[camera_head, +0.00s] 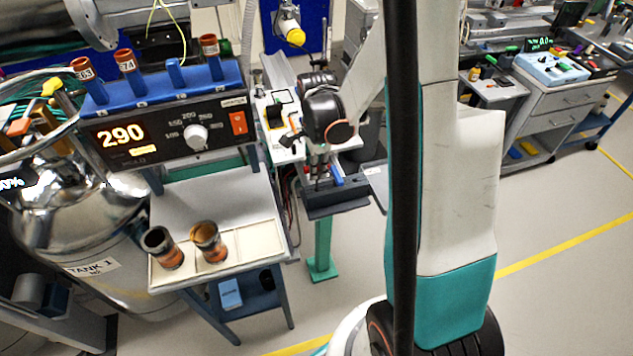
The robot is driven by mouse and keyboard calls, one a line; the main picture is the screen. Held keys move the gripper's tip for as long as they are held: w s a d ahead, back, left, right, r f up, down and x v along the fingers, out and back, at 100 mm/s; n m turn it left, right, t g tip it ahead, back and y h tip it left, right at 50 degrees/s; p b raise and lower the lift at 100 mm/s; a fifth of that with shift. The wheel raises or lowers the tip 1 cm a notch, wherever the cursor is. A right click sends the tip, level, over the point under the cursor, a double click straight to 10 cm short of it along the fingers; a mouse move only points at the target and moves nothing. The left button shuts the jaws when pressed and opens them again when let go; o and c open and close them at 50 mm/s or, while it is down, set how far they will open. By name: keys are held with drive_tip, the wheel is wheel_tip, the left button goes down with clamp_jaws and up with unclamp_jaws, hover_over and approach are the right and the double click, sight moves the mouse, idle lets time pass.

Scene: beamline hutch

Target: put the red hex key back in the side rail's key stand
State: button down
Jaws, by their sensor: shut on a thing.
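My gripper (319,176) hangs fingers down just above a dark grey rail (345,203) at the middle of the head view. Its fingers are shut on a thin thing that I take to be the red hex key. The key is too small and too hidden by the fingers to make out clearly. A small blue upright piece (337,176) stands on the rail, right beside the fingers. I cannot tell which part of the rail is the key stand, or whether the held thing touches it.
A green post (322,250) stands below the rail. At left, a grey cart (205,200) carries two copper-coloured cups on a pale tray (270,240), beneath a controller (125,138) reading 290. A silver tank (75,220) stands beside it. Open floor (560,300) lies at right.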

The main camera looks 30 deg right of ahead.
drive_tip(key=shift+f+b, duration=0.6)
drive_tip(key=shift+f, duration=1.75)
drive_tip(key=shift+f+b, duration=0.3)
drive_tip(key=shift+b, duration=0.05)
drive_tip(key=c, duration=1.6)
unclamp_jaws()
wheel_tip(320, 180, up, 13)
drive_tip(key=p, duration=0.4)
drive_tip(key=shift+f, duration=0.2)
